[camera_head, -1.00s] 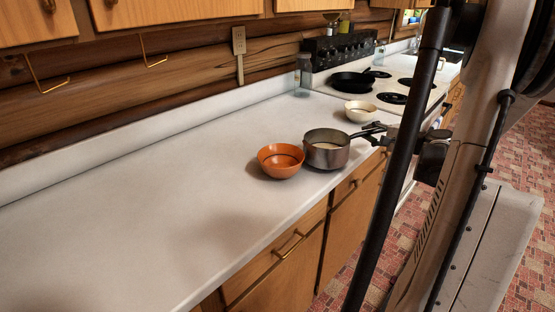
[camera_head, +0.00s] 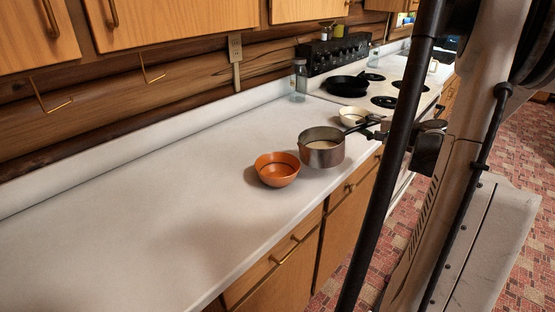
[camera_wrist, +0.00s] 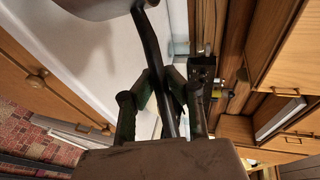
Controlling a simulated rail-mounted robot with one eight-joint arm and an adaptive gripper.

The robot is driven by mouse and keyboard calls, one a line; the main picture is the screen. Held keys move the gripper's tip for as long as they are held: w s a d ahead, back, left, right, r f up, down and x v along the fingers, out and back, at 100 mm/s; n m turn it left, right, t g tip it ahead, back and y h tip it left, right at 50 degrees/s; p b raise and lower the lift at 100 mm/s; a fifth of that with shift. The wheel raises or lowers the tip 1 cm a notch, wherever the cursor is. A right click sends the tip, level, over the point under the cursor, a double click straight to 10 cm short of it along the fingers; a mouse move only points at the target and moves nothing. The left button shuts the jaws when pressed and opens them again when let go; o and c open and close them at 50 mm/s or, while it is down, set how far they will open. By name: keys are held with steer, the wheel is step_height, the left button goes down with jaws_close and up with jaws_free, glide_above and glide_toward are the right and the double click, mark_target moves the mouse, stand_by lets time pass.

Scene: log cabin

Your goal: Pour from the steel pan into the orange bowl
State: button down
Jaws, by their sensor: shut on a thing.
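The steel pan (camera_head: 322,155) is a small grey saucepan with pale contents, held upright just above the counter in the head view. Its handle points right to my gripper (camera_head: 377,128), partly hidden behind my arm. In the wrist view my gripper (camera_wrist: 163,88) is shut on the dark pan handle (camera_wrist: 152,50), and a part of the pan body (camera_wrist: 95,8) shows at the top. The orange bowl (camera_head: 277,172) stands upright on the counter, left of and nearer than the pan. A dark band runs inside it, and it looks empty.
A cream bowl (camera_head: 352,115) stands behind the pan, partly hidden by it. The stove (camera_head: 408,75) with a black skillet (camera_head: 347,86) lies further back. A glass jar (camera_head: 299,80) stands by the wall. The white counter (camera_head: 130,215) is clear on the left.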

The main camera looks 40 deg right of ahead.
steer(key=shift+n+h, duration=0.3)
steer(key=shift+n, duration=0.1)
steer(key=shift+w+a+r+p, duration=0.1)
steer(key=shift+a+r+p, duration=0.1)
steer(key=shift+r+p, duration=0.65)
steer(key=shift+w+a+r+p, duration=0.1)
steer(key=shift+a+r+p, duration=0.15)
steer(key=shift+r+p, duration=0.6)
steer(key=shift+a+r+p, duration=0.2)
steer(key=shift+r+p, duration=0.4)
steer(key=shift+r, duration=0.5)
steer(key=shift+n+g+h, duration=0.4)
steer(key=shift+n, duration=0.4)
steer(key=a+r+p, duration=0.1)
steer(key=r+p, duration=0.1)
steer(key=w+a+r+p, duration=0.1)
steer(key=a+r+p, duration=0.1)
steer(key=shift+r, duration=0.15)
steer(key=w+a+r+n+h+p, duration=0.1)
steer(key=a+r+p, duration=0.2)
steer(key=a+p, duration=0.1)
steer(key=shift+w+a+n+g+p, duration=0.3)
steer(key=shift+a+n, duration=0.1)
steer(key=shift+a, duration=0.05)
steer(key=shift+r, duration=0.1)
